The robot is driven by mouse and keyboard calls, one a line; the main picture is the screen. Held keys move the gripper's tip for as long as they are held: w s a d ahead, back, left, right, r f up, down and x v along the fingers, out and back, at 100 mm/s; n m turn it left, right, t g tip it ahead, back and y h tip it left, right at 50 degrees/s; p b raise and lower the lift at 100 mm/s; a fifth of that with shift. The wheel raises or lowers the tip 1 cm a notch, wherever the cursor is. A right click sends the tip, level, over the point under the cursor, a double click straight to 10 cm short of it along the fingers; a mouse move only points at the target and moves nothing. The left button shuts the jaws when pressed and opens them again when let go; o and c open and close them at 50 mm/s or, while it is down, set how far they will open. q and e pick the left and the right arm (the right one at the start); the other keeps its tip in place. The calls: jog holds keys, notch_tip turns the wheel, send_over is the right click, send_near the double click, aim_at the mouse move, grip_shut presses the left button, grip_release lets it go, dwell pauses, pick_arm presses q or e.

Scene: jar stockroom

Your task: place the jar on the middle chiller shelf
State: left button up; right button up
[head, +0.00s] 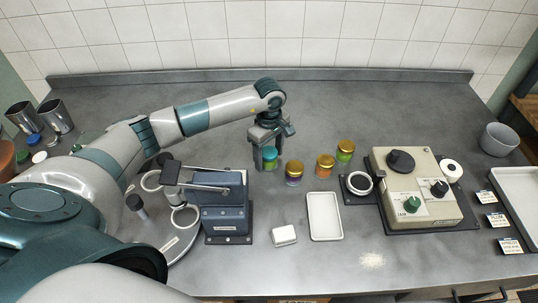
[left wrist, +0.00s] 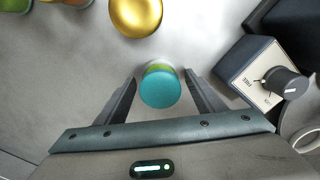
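A jar with a teal lid (head: 269,154) and green contents stands on the grey counter. My left gripper (head: 268,150) is lowered around it. In the left wrist view, the teal-lidded jar (left wrist: 160,88) sits between the two open fingers of my left gripper (left wrist: 161,88), with a small gap on each side. Three gold-lidded jars stand to its right: a purple one (head: 293,172), an orange one (head: 326,165) and a green one (head: 345,150). No chiller shelf shows in either view. My right gripper is not in view.
A blue-grey device (head: 225,212) stands in front of my left gripper. A white tray (head: 324,216), a small white box (head: 285,235) and a beige machine with knobs (head: 414,190) are to the right. Steel cups (head: 56,116) stand far left. The counter's back is clear.

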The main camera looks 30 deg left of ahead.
aim_at(269, 151)
pick_arm(q)
jog(key=shift+r, duration=0.1)
jog(key=shift+r, duration=0.25)
notch_tip(269, 151, up, 10)
jog(key=b, duration=0.4)
jog(key=shift+r+b, duration=0.15)
jog(key=shift+b, duration=0.25)
jog(key=shift+r, duration=0.7)
jog(key=shift+c, duration=0.2)
